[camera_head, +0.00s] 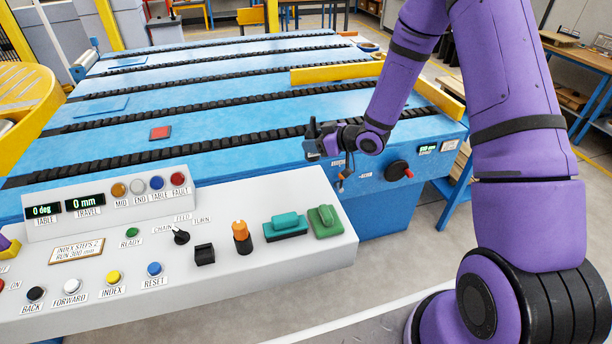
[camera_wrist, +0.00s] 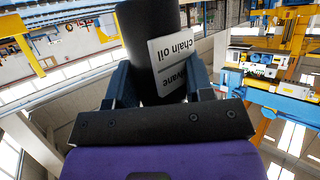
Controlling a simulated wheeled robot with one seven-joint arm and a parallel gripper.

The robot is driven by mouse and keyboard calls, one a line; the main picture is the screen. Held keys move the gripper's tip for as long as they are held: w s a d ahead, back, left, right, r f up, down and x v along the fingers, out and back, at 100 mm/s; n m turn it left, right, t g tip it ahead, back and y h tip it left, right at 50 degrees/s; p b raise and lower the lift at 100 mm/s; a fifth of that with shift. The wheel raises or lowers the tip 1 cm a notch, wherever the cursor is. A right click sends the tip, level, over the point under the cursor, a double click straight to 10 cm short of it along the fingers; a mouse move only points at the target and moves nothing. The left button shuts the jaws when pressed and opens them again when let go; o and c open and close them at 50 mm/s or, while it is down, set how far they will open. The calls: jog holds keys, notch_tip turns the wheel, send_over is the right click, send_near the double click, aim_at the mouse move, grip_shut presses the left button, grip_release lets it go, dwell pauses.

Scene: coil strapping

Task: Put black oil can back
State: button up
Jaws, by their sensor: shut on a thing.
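The black oil can (camera_wrist: 139,27) fills the top middle of the wrist view, with a white label reading "chain oil". My gripper (camera_wrist: 160,72) is shut on it, one finger on each side of its body. I cannot clearly make out the can there. No clear resting place for the can stands out in either view.
The blue conveyor table (camera_head: 220,120) with dark chains lies behind the grey control console (camera_head: 200,240). A yellow rail (camera_head: 335,72) stands behind my arm.

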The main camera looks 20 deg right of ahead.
jog(key=shift+d+f, duration=0.1)
jog(key=shift+f, duration=4.6)
jog(key=shift+f, duration=0.1)
jog(key=o, duration=1.1)
